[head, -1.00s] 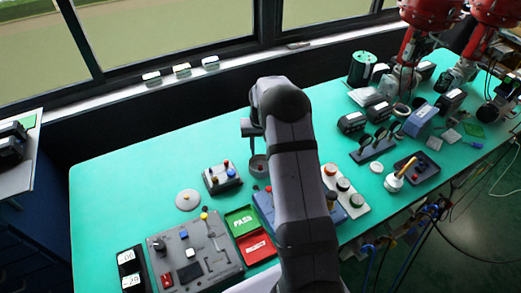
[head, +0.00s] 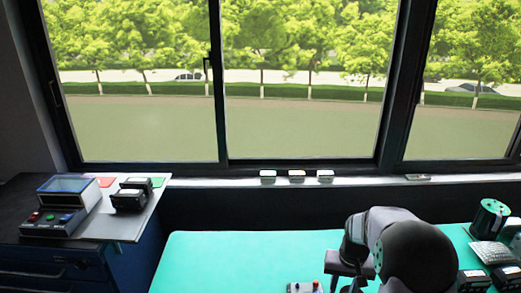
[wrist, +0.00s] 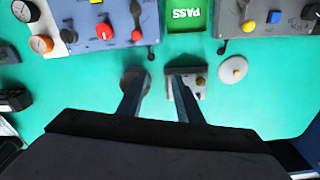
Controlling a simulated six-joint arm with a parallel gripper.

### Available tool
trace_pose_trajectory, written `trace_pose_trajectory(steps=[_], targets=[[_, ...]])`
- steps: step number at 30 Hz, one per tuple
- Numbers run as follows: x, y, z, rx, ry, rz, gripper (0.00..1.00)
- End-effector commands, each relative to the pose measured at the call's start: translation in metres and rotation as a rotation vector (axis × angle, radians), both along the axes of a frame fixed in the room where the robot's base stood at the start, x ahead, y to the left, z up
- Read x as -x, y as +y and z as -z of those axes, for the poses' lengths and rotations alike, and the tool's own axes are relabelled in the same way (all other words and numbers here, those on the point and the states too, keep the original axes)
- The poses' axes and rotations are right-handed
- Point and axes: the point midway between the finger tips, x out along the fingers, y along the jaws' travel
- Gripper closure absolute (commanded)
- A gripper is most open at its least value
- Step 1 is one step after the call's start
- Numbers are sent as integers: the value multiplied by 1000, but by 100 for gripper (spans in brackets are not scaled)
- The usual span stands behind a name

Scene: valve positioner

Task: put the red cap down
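My gripper (wrist: 158,76) shows in the wrist view with its two fingers apart and bare green table between them. I see nothing held. In the head view a small red top (head: 316,285) shows on a small box (head: 302,288) at the bottom edge; I cannot tell whether it is the red cap. In the wrist view a grey box (wrist: 200,72) is partly hidden by the right finger, and a dark round piece (wrist: 135,71) is partly hidden by the left one. A red knob (wrist: 103,31) sits on the blue panel (wrist: 80,40).
A green PASS tray (wrist: 186,16) lies beyond the fingers. A pale disc (wrist: 232,70) lies to their right, near a grey control panel (wrist: 270,30). A side table (head: 130,225) stands left in the head view. The green mat (wrist: 275,95) is clear at right.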

Motion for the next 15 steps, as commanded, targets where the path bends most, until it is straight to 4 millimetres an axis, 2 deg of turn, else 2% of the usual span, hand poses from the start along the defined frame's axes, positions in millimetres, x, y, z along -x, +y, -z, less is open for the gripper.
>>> trace_pose_trajectory(steps=[1, 6, 12, 15], targets=[[20, 15, -11, -1, 5, -28, 68], [88, 52, -31, -6, 31, -111, 68], [162, 78, -36, -9, 56, -189, 68], [188, 85, -35, -9, 65, -215, 68]])
